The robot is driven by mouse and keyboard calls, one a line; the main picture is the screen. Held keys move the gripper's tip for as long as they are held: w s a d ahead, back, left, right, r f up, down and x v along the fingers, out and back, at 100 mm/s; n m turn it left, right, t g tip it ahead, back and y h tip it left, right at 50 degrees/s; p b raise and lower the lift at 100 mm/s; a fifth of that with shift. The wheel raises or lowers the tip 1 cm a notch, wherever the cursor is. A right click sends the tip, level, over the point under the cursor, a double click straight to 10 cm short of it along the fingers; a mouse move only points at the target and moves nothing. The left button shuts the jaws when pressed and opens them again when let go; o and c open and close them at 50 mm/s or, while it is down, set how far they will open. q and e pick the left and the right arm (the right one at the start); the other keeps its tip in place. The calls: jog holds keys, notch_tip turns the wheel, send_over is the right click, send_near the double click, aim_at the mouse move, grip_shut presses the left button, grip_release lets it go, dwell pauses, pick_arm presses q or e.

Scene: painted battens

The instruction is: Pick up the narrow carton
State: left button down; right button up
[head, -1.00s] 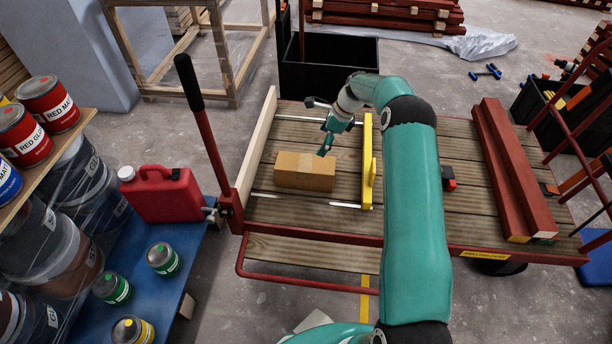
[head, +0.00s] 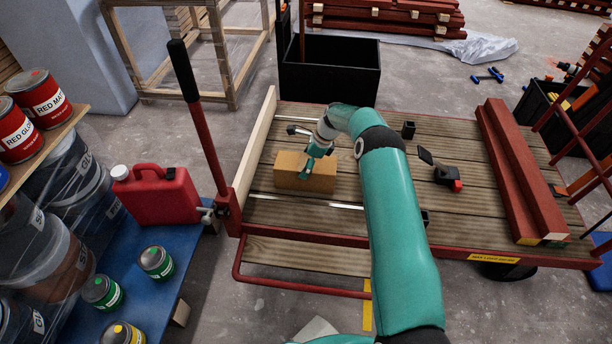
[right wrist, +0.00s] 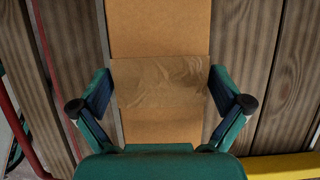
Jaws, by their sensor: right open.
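The narrow carton (head: 325,178) is a brown cardboard box lying on the wooden deck of the cart (head: 270,215), in the left part of the deck in the head view. My right gripper (head: 309,178) is at the carton and covers its middle in that view. In the right wrist view the carton (right wrist: 160,42), with a paler tape band across it, lies between the two spread fingers of the open gripper (right wrist: 160,92). Gaps show beside the carton, so the fingers do not look closed on it. My left gripper is not in view.
A pale upright board (head: 258,145) edges the deck left of the carton. A yellow bar (right wrist: 285,166) shows in the right wrist view. Red battens (head: 522,175) lie at the deck's right; a black bin (head: 330,75) stands behind. A red handle (head: 200,125) rises at left.

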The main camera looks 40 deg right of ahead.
jog(key=c, duration=1.4)
jog(key=shift+w, duration=0.1)
jog(key=shift+c, duration=0.5)
jog(key=shift+r, duration=0.1)
